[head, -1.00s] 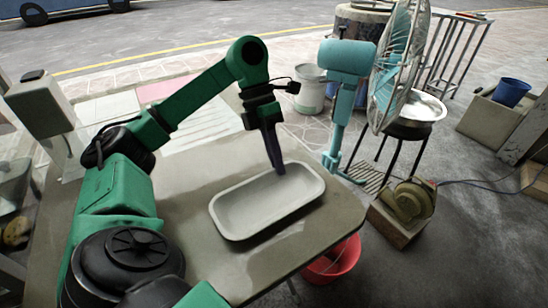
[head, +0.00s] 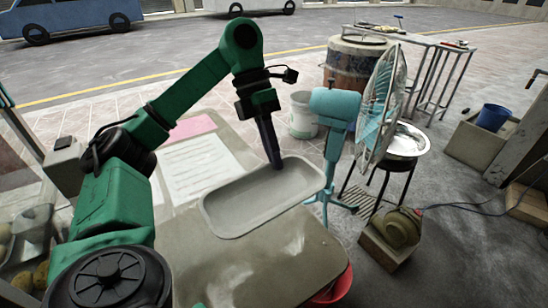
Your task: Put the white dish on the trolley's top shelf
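The white dish (head: 240,210) is a shallow rectangular tray with rounded corners, appearing light grey here. It is held above the table (head: 250,265), roughly level, its far right end reaching past the table's edge. My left gripper (head: 274,160) points down at the dish's far long rim and appears shut on it; the fingertips are narrow and partly merge with the rim. A metal rack (head: 432,70) with a flat top, likely the trolley, stands at the back right with small items on top. My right gripper is out of view.
A light blue fan (head: 380,105) stands just beyond the dish's right end. Behind are a white bucket (head: 303,115) and a barrel oven (head: 352,65). A metal bowl (head: 405,142) on a stand and a blower (head: 400,228) are to the right. A red basin (head: 335,287) sits below the table.

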